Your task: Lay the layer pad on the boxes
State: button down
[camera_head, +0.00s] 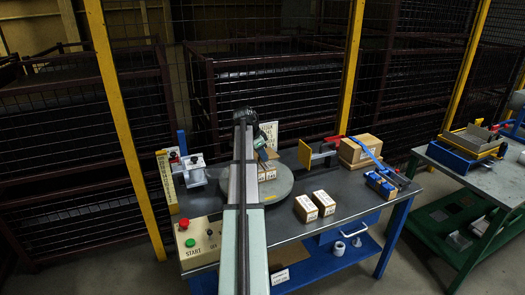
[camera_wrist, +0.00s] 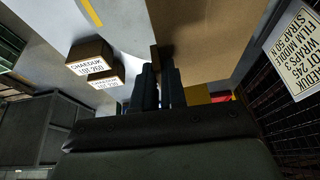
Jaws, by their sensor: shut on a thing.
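The layer pad (camera_wrist: 205,35) is a flat brown sheet that fills the upper middle of the wrist view. My gripper (camera_wrist: 160,72) is shut on its edge. In the head view my gripper (camera_head: 262,150) is above the far part of the round grey turntable (camera_head: 282,186), and my arm hides most of the pad. Small brown boxes with white labels (camera_head: 268,175) stand on the turntable, partly hidden by my arm. Two labelled boxes (camera_wrist: 90,53) show left of the fingers in the wrist view. I cannot tell whether the pad touches any box.
Two more boxes (camera_head: 314,205) stand on the table right of the turntable. A larger carton stack (camera_head: 360,150) with a blue strap is at the back right. A control box (camera_head: 200,240) is at the front left. A white sign (camera_wrist: 297,45) stands behind. Mesh fencing closes the back.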

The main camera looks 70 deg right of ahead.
jog(key=shift+f, duration=2.4)
jog(key=c, duration=1.1)
grip_release()
jog(key=v, duration=1.4)
